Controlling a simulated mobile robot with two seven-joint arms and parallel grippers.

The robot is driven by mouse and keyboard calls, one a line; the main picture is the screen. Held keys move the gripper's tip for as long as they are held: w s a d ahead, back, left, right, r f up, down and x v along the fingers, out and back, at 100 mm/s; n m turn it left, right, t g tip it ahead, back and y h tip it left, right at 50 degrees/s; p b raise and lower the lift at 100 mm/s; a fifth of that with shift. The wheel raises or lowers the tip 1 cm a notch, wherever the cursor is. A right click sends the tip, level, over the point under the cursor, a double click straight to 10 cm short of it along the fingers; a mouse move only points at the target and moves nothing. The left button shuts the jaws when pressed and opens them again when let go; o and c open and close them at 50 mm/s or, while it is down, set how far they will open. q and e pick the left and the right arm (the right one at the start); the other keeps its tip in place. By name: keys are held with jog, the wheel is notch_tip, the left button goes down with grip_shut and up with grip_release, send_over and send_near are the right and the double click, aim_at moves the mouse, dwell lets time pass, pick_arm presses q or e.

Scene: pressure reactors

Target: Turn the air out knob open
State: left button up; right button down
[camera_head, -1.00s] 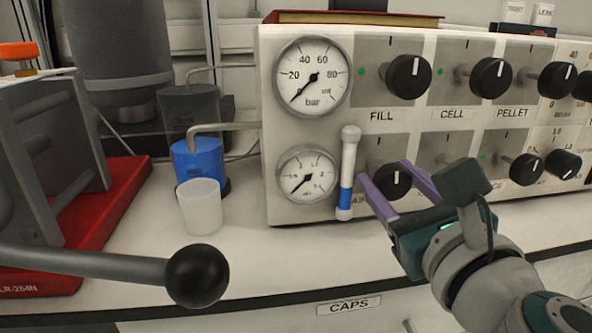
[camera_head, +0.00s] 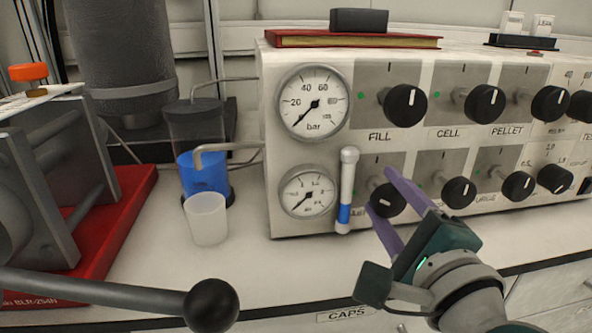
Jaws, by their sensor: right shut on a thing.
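The air out knob (camera_head: 386,201) is the black knob at the lower left of the panel, right of the small flow tube. Its label is mostly hidden by my gripper. Its white mark leans to the upper left. My right gripper (camera_head: 380,190) has its purple fingers on either side of this knob, one at the upper right and one at the lower left, and is shut on it. My left gripper is not in view.
The white panel (camera_head: 330,226) carries several other black knobs and two gauges, upper (camera_head: 314,102) and lower (camera_head: 307,193). A blue-filled vessel (camera_head: 203,174) and a white cup (camera_head: 206,219) stand left of it. A black ball-ended lever (camera_head: 211,305) crosses the lower left.

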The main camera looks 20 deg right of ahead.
jog(key=n+p, duration=0.2)
jog(key=n, duration=0.4)
jog(key=shift+r+p, duration=0.15)
jog(key=shift+p, duration=0.25)
jog(key=n+p, duration=0.1)
jog(key=n, duration=0.2)
jog(key=shift+n, duration=0.3)
jog(key=shift+n+p, duration=0.4)
jog(key=shift+n, duration=0.7)
jog(key=shift+c, duration=1.3)
grip_release()
